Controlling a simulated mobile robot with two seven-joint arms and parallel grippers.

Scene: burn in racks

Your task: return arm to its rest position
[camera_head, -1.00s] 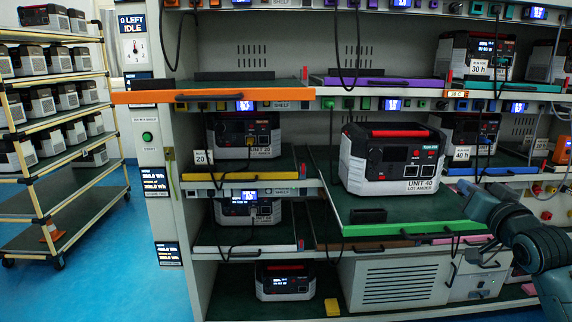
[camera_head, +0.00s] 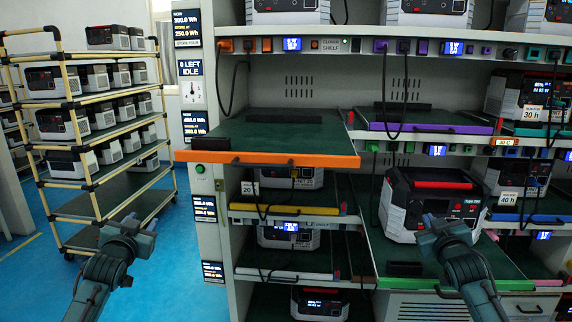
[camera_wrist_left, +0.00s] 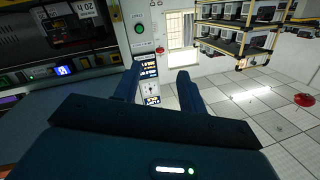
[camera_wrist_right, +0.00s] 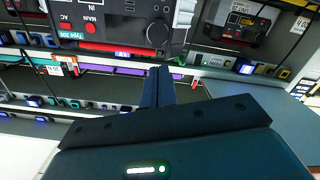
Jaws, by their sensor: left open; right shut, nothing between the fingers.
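My left gripper (camera_head: 128,226) is raised in front of the aisle, left of the rack. In the left wrist view its fingers (camera_wrist_left: 158,82) are spread with nothing between them. My right gripper (camera_head: 432,226) is in front of the green-edged pulled-out shelf (camera_head: 390,270). It overlaps the lower right of a grey and black power unit with a red handle (camera_head: 405,215); contact cannot be told. In the right wrist view its fingers (camera_wrist_right: 160,80) are together and empty, and the unit's panel (camera_wrist_right: 120,25) shows close by, upside down.
An orange-edged shelf (camera_head: 265,159) sticks out empty between my arms. Purple (camera_head: 430,129) and yellow (camera_head: 285,210) shelf edges are near it, with hanging cables. A cart of units (camera_head: 66,105) stands left. Blue floor (camera_head: 160,265) is open between cart and rack.

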